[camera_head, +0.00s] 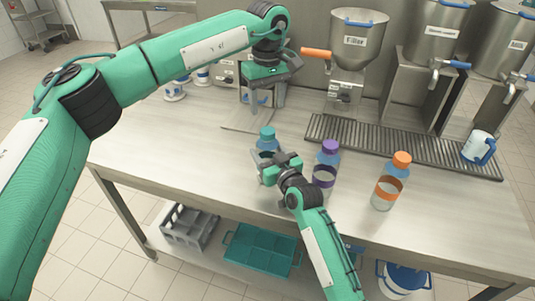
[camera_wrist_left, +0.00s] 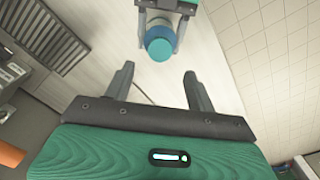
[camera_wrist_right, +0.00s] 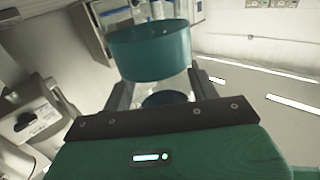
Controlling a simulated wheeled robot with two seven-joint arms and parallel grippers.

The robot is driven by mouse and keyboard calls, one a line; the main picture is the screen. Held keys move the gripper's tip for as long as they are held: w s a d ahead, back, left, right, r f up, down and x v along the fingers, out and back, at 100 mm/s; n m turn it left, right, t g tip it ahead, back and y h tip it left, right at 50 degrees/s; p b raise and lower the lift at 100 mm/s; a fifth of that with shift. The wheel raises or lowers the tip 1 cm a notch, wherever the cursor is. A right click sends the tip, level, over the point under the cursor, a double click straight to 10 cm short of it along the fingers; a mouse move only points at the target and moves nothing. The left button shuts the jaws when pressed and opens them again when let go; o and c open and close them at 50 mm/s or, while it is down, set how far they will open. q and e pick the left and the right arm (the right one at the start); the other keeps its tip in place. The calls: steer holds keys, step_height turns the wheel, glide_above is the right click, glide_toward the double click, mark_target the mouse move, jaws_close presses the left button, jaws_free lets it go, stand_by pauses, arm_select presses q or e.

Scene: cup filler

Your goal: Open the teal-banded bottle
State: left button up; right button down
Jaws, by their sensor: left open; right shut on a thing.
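The teal-banded bottle (camera_head: 267,144) stands upright near the front of the steel table, with its teal cap (camera_head: 268,131) on top. My right gripper (camera_head: 265,160) is shut around the bottle's body, below the cap, and hides most of the body and band. In the right wrist view the cap (camera_wrist_right: 148,50) rises large between the fingers (camera_wrist_right: 160,88). My left gripper (camera_head: 262,100) is open and empty, pointing down above and behind the bottle. In the left wrist view the cap (camera_wrist_left: 159,47) lies ahead of the open fingertips (camera_wrist_left: 158,75), apart from them.
A purple-capped bottle (camera_head: 326,170) stands just right of my right gripper, and an orange-capped bottle (camera_head: 390,185) farther right. Behind are the filler hopper (camera_head: 355,45), a drip grate (camera_head: 400,145) and a white-blue mug (camera_head: 478,148).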

mark_target(267, 130)
arm_select(q)
steer(key=shift+f, duration=0.2)
steer(key=shift+f, duration=3.85)
steer(key=c, duration=1)
steer(key=shift+c, duration=0.2)
